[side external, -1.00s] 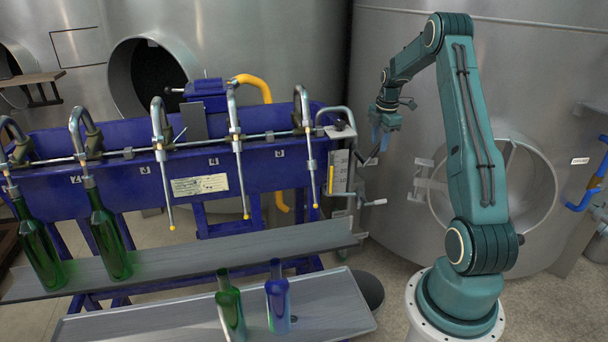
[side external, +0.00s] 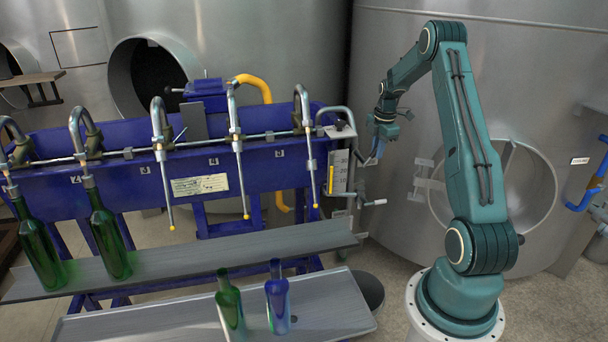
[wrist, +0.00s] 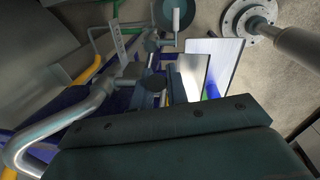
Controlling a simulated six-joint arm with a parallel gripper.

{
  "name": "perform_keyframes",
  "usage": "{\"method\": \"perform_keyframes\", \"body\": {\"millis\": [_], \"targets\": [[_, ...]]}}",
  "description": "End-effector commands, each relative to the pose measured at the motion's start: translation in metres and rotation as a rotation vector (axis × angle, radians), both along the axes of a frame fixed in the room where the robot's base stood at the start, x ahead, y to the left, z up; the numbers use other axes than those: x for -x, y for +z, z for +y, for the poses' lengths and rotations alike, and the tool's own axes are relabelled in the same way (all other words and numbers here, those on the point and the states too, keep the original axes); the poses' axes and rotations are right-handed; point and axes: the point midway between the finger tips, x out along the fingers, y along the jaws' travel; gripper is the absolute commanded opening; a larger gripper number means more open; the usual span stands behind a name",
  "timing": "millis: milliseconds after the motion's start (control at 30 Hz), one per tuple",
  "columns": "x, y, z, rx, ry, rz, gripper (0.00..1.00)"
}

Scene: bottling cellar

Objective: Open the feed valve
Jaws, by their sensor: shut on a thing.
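The feed valve lever (side external: 369,162) is a short dark handle at the right end of the blue filler, beside the level gauge (side external: 339,172) with a yellow column. It slants up to the right. My gripper (side external: 377,150) points down at its upper end, with its fingertips shut on it. In the wrist view, the dark gripper body fills the bottom and hides most of the grip; the lever cannot be made out clearly there.
A crank with a pale handle (side external: 374,202) sticks out just below. A dark knob (side external: 340,125) and bent pipe stand left of my gripper. Green bottles (side external: 40,248) and a blue bottle (side external: 278,300) stand on the shelves. A large steel tank (side external: 540,110) is behind.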

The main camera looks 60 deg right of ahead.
Motion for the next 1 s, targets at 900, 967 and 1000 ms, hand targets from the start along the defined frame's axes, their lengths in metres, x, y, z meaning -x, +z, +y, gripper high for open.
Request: {"method": "perform_keyframes", "body": {"millis": [900,967,1000], "targets": [[-0.0049,0.0045,0.0045,0.092,-0.001,0.09,0.0],[-0.0049,0.0045,0.0045,0.092,-0.001,0.09,0.27],[-0.0049,0.0045,0.0046,0.092,-0.001,0.09,0.35]]}}
